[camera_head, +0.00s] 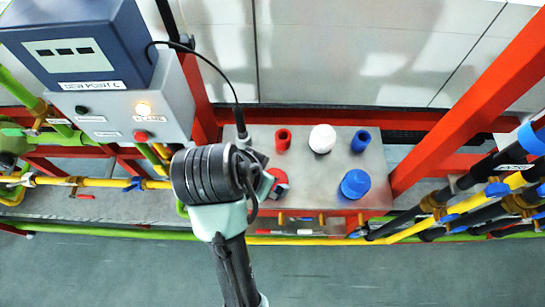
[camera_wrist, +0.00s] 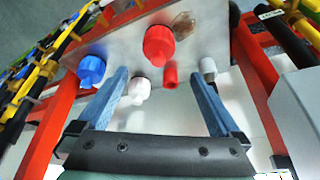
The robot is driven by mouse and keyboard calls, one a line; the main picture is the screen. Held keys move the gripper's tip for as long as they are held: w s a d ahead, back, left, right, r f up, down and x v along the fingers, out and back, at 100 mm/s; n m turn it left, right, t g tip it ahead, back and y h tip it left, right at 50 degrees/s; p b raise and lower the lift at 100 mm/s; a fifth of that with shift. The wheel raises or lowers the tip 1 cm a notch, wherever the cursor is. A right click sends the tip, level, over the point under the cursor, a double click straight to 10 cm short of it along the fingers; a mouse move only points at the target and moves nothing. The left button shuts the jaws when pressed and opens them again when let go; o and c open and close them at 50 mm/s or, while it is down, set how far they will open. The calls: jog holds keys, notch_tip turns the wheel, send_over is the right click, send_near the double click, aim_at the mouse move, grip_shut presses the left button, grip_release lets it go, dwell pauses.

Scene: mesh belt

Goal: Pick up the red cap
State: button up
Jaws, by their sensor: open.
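The red cap (camera_head: 278,179) sits on a grey metal plate (camera_head: 308,175). My wrist partly covers it in the head view. In the wrist view the large red cap (camera_wrist: 158,45) is near the top middle, beyond the fingertips and roughly between their lines. My gripper (camera_wrist: 158,77) is open, with blue fingers spread to either side and nothing held. The fingers are hidden behind my wrist in the head view. I cannot tell the exact gap between fingers and cap.
The plate also holds a small red cylinder (camera_head: 283,139), a white cap (camera_head: 322,138), a small blue cylinder (camera_head: 360,140) and a large blue cap (camera_head: 355,184). A control box (camera_head: 130,110) stands left; a red slanted beam (camera_head: 470,100) stands right. A black cable (camera_head: 225,78) hangs behind my wrist.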

aim_at(282, 176)
jog(key=x, duration=0.4)
jog(key=p+x, duration=0.1)
jog(key=x, duration=0.1)
jog(key=shift+s+d+f, duration=0.15)
jog(key=shift+d+f, duration=0.05)
jog(key=shift+f, duration=0.25)
jog(key=shift+p+x, duration=0.8)
jog(key=shift+x, duration=2.05)
jog(key=shift+a, duration=0.15)
jog(key=c, duration=1.3)
jog(key=shift+r, duration=0.1)
